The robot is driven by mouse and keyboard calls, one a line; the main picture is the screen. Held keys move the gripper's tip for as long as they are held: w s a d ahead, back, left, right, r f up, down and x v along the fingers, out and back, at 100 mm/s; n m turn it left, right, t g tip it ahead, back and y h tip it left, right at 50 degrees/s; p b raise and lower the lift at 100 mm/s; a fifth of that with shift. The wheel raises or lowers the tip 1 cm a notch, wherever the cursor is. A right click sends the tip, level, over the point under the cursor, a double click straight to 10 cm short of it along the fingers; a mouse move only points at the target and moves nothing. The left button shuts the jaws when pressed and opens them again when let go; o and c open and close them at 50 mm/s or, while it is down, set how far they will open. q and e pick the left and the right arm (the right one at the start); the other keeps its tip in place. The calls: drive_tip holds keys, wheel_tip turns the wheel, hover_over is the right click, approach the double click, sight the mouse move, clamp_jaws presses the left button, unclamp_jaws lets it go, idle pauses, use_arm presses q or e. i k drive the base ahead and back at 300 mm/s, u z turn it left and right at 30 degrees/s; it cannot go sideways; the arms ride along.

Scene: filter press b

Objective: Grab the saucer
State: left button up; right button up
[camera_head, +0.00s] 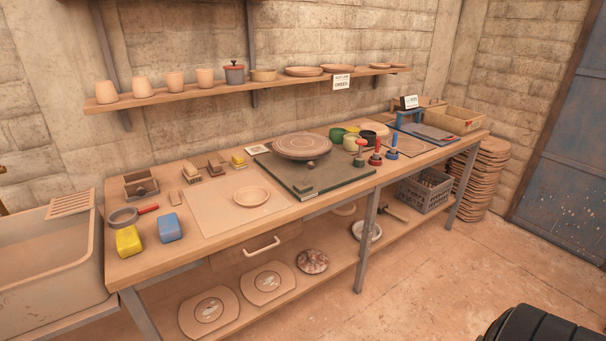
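A small round tan dish that looks like the saucer (252,197) lies flat on a pale square mat (208,222) on the workbench, left of the middle. Nothing covers it. Similar flat dishes (304,71) stand on the wall shelf. Neither of my grippers is in view.
The workbench (150,262) also holds a yellow block (129,241), a blue block (170,228), a turntable (303,146) on a dark board, and several mugs and colored tools to the right. A sink (50,270) is at left. Floor (430,265) in front is open.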

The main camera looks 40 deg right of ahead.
sight(250, 196)
drive_tip(key=z, duration=0.6)
drive_tip(key=i, duration=1.1)
drive_tip(key=z, duration=0.5)
